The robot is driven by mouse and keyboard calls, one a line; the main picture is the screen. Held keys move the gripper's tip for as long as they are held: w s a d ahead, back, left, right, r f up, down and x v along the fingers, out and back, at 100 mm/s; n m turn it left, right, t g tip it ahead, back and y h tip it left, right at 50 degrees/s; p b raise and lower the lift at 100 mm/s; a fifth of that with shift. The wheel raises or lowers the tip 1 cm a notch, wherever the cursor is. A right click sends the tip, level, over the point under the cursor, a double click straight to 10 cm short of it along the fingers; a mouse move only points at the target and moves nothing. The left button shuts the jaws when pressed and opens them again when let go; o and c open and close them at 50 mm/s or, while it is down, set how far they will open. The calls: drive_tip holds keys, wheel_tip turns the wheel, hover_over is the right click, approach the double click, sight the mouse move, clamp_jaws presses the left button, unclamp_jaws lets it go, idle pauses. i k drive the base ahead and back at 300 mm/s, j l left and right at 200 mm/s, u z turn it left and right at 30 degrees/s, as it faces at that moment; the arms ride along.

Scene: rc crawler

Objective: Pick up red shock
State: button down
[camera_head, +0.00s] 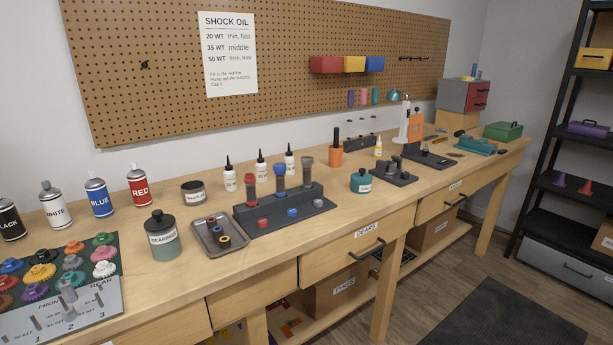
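The red shock (251,188) stands upright at the left end of a dark stepped stand (240,220) on the workbench. It has a red top and a clear or greyish body, and its lower end is hidden in the stand. A blue shock (280,180) and a grey shock (307,174) stand upright to its right in the same stand. A small red cap-like piece (263,223) sits on the low front step, with a blue one and a grey one beside it. My gripper is not in view.
Several white dropper bottles (230,180) stand close behind the stand. A tray of rings (207,245) lies left of it, beside a bearings jar (162,237). A teal jar (361,182) is to the right. The bench (290,247) is bare in front of the stand.

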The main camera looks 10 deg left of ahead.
sight(249, 179)
drive_tip(key=u, duration=1.25)
